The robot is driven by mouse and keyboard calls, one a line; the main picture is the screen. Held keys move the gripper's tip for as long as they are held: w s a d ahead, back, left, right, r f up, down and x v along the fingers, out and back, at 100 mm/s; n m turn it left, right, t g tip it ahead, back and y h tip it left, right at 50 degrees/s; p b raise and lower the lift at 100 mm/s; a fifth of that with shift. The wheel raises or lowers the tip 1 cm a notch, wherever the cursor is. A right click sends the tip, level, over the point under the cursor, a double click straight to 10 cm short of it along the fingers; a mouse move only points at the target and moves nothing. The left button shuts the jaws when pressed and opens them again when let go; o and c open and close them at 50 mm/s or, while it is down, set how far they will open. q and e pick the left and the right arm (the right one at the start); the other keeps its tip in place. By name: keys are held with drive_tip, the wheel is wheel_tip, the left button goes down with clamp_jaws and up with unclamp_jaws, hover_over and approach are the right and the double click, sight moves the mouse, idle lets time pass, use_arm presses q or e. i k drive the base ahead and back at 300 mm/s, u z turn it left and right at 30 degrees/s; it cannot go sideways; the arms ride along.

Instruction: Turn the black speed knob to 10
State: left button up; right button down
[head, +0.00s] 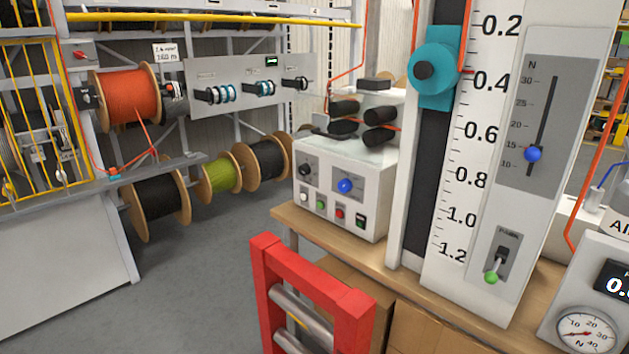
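A black knob (306,169) sits at the left of the front panel of a white control box (340,210) on the wooden bench. Its pointer and the scale marks around it are too small to read, and I cannot make out a label saying speed. A blue knob (345,185) is to its right on the same panel. Below them is a row of small buttons, including a green one (320,205) and a red one (339,213). Neither of my grippers is in view.
Black rollers (380,115) stand on the box with an orange cable. A tall white scale panel (470,150) with a blue slider knob (533,154) rises to the right. A red roller frame (268,290) stands in front. Grey floor (190,290) is open at left.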

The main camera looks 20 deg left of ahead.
sight(304, 169)
drive_tip(key=z, duration=0.25)
drive_tip(key=k, duration=0.35)
drive_tip(key=u, duration=1.05)
drive_tip(key=i, duration=1.75)
drive_tip(key=z, duration=0.8)
